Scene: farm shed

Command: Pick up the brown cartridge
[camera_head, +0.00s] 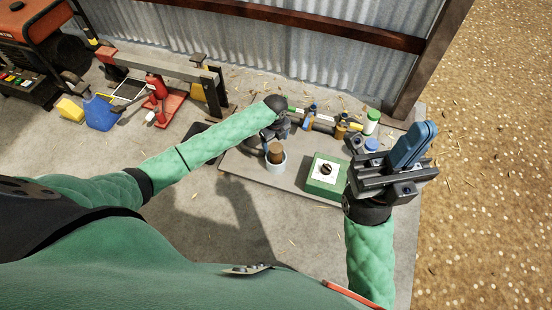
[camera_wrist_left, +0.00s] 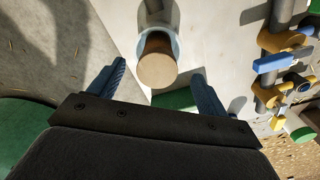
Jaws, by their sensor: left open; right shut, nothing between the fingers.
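The brown cartridge (camera_head: 276,153) stands upright in a light blue round housing (camera_head: 274,164) on the grey board. In the left wrist view the brown cartridge (camera_wrist_left: 157,62) shows its round tan end, in the gap ahead of the two fingers. My left gripper (camera_wrist_left: 160,84) is open, with a blue finger on each side of that gap; it is not clear that either finger touches the cartridge. In the head view my left gripper (camera_head: 278,128) is just behind the cartridge, partly hidden by its wrist. My right gripper (camera_head: 412,146) is shut and empty, raised at the right.
A corrugated wall closes the back. The board's front left is clear.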

